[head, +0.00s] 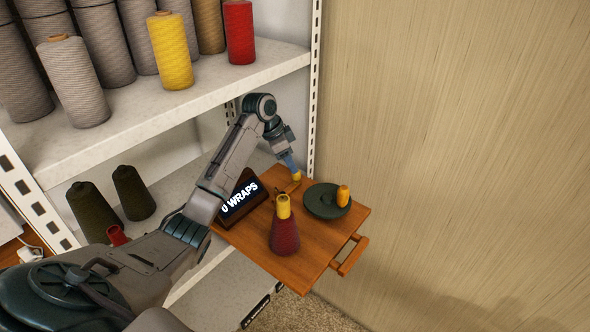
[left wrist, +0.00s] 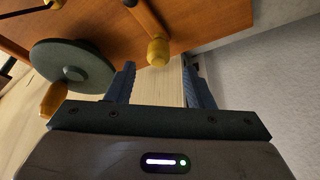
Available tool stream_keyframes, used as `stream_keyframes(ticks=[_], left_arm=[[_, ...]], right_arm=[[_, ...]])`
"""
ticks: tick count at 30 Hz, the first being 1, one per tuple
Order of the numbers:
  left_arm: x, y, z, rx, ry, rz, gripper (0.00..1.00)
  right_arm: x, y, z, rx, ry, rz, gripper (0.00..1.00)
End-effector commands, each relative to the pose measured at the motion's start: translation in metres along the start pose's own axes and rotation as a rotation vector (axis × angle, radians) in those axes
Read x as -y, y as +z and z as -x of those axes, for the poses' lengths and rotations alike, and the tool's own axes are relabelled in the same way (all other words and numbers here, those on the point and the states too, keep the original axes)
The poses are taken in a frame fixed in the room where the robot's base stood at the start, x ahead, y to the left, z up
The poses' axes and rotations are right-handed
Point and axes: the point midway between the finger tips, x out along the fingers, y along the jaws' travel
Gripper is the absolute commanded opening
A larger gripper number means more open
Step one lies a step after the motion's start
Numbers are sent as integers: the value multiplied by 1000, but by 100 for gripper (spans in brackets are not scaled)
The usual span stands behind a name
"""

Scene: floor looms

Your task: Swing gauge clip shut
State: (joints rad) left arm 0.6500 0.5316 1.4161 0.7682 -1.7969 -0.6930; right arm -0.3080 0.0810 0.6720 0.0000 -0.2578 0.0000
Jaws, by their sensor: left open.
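What looks like the gauge clip is a short brown lever with a yellow tip (head: 297,176), near the back of a wooden board. In the left wrist view its yellow knob (left wrist: 158,52) lies between and just beyond my fingertips, with its brown arm running up and left. I cannot tell whether the clip is open or shut. My left gripper (head: 291,163) is open and comes down over the yellow tip; it also shows in the left wrist view (left wrist: 158,78) with its fingers apart and nothing gripped. My right gripper is not in view.
The wooden board (head: 318,258) holds a dark green disc (head: 322,206) with an orange knob (head: 343,196), a maroon yarn cone (head: 284,235) with a yellow top and a sign reading "0 WRAPS" (head: 241,199). A shelf (head: 200,108) of yarn cones stands left; a tan wall (head: 450,130) stands right.

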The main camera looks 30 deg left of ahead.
Motion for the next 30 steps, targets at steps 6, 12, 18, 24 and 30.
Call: stream_keyframes(ticks=[6,12,18,24,30], left_arm=[[-1,-1,-35,1,2,1,48],[0,0,-56,0,-1,1,48],[0,0,-60,0,-3,0,48],[0,0,-60,-1,-3,1,34],[0,0,-60,0,-3,1,0]], right_arm=[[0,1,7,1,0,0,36],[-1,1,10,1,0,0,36],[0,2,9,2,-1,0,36],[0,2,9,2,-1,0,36],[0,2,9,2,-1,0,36]])
